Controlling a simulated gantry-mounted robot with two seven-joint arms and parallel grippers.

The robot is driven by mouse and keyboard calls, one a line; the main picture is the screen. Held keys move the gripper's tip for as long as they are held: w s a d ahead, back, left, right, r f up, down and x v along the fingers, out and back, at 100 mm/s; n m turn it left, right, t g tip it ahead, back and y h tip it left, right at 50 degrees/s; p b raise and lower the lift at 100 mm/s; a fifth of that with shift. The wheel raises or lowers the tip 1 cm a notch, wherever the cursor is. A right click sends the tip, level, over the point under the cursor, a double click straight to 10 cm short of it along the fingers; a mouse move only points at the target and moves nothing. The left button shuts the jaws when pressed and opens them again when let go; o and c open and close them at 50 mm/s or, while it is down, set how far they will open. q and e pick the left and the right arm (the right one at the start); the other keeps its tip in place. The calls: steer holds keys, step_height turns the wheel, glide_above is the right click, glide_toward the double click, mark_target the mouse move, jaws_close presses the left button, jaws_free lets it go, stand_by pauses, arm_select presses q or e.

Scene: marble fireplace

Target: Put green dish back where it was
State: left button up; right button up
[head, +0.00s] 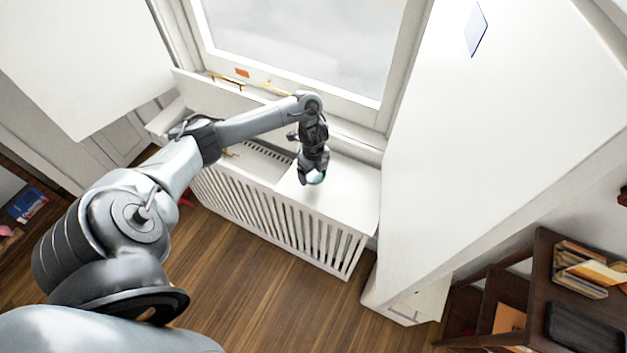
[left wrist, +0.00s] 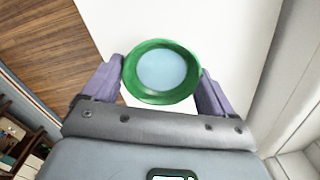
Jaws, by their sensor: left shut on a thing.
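The green dish (left wrist: 136,88) is round with a green rim and a pale blue-white inside. My left gripper (left wrist: 162,85) is shut on it, with a purple finger at each side of the rim. In the head view the dish (head: 314,179) shows only as a small green and white patch beneath my left gripper (head: 313,172). The gripper points down over the white top of the radiator cover (head: 345,187) below the window. I cannot tell whether the dish touches that surface. My right gripper does not show.
The window (head: 300,40) and its frame rise behind the cover. A white wall (head: 470,130) stands to the right. A dark shelf (head: 575,270) with books is at lower right. Wooden floor (head: 250,270) lies in front. The cover's top right part looks clear.

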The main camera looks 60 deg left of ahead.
mark_target(314, 176)
arm_select(q)
steer(key=shift+f+b, duration=0.9)
steer(key=shift+f, duration=1.1)
steer(key=o, duration=1)
steer(key=shift+f, duration=0.1)
step_height(314, 176, up, 11)
steer(key=p, duration=0.6)
steer(key=shift+r, duration=0.65)
